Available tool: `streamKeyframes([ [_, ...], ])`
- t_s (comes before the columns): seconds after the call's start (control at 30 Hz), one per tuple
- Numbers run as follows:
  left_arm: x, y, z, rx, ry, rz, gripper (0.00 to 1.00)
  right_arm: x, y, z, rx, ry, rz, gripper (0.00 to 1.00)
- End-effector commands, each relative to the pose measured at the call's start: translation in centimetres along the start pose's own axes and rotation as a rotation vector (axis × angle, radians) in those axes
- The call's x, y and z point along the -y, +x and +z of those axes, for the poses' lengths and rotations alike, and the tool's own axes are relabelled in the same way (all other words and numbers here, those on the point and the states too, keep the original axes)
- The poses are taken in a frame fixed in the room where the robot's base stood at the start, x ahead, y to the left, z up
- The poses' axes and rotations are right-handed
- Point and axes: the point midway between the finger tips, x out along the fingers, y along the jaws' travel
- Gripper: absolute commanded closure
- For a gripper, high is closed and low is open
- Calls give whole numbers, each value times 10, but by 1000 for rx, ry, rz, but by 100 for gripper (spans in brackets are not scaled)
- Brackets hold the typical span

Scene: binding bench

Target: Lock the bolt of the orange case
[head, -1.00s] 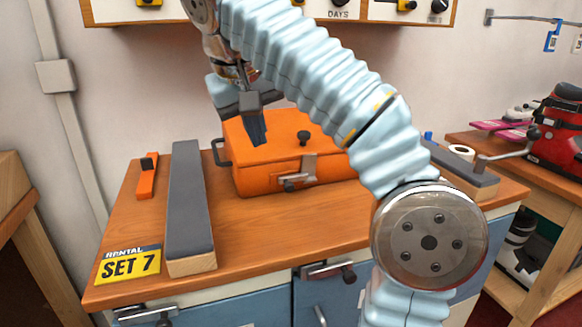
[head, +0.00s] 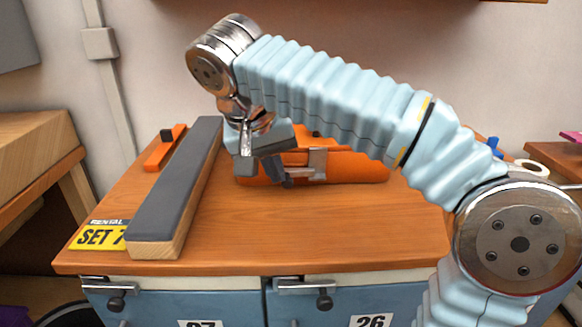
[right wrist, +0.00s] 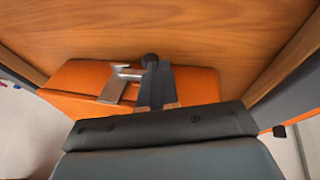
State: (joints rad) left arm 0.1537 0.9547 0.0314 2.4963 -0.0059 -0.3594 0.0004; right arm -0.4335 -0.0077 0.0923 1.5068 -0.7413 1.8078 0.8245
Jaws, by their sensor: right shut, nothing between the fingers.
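The orange case (head: 352,167) sits on the wooden bench top, largely hidden behind my right arm in the head view. Its front carries a silver bolt bracket (head: 317,163) with a dark bolt knob (head: 287,182) at the bracket's left. My right gripper (head: 262,172) is shut and empty, pointing down at the case's front left, close to the knob. In the right wrist view the shut fingers (right wrist: 154,84) reach down beside the silver bracket (right wrist: 114,88), and the knob (right wrist: 150,60) shows at their tips. I cannot tell whether they touch it. My left gripper is out of view.
A long grey-topped block (head: 180,185) lies left of the case, with a small orange tool (head: 165,150) beyond it. The bench top (head: 300,225) before the case is clear.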

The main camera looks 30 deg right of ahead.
Motion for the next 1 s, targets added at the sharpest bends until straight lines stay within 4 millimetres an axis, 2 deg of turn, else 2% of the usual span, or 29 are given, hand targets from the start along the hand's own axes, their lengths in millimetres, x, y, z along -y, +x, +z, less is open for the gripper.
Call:
streamKeyframes([
  [0.33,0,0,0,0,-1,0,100,-1,0,0,-1,0,0,100],
  [0.6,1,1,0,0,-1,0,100,-25,6,3,-1,0,1,100],
  [1.0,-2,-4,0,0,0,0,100,-26,0,-1,-1,-1,1,100],
])
